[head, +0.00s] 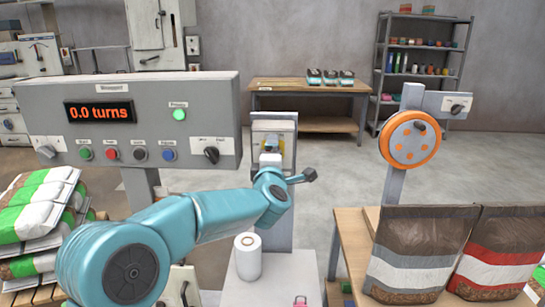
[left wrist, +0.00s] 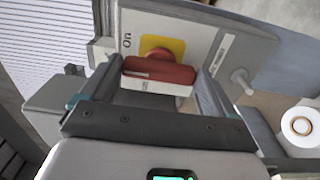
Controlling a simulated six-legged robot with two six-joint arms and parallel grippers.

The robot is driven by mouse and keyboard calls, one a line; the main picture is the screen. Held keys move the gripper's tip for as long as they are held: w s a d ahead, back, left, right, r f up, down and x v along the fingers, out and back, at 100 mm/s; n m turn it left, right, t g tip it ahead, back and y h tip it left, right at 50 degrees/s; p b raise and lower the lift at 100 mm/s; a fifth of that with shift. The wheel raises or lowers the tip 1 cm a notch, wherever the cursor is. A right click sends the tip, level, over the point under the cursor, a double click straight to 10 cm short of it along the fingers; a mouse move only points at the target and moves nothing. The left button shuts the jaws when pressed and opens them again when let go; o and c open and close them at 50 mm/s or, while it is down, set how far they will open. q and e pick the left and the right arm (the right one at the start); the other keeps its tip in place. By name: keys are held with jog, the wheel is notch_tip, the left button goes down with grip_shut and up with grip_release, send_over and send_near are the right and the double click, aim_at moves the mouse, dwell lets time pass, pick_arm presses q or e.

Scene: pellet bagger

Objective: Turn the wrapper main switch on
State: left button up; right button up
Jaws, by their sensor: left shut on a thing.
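The wrapper main switch is a red handle (left wrist: 165,72) on a yellow plate (left wrist: 163,45), seen in the left wrist view. Its panel (left wrist: 200,45) carries an "On" label at the upper left of the switch. The handle lies crosswise, with a pale line on its left part. My left gripper (left wrist: 160,80) is shut on the handle, one finger at each end. In the head view my left gripper (head: 270,150) is at the grey box (head: 275,124) on the wrapper post and hides most of the switch. My right gripper is not in view.
A control panel (head: 130,88) reads "0.0 turns" with a lit green lamp. A white roll (head: 248,257) stands below my arm. An orange disc (head: 409,138) on a post and filled bags (head: 420,250) are at the right. More bags (head: 38,215) are stacked left.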

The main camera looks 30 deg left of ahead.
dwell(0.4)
pick_arm(q)
jog(key=o, duration=0.8)
jog(key=b+v, duration=0.2)
jog(key=v, duration=1.4)
jog(key=shift+s, duration=0.2)
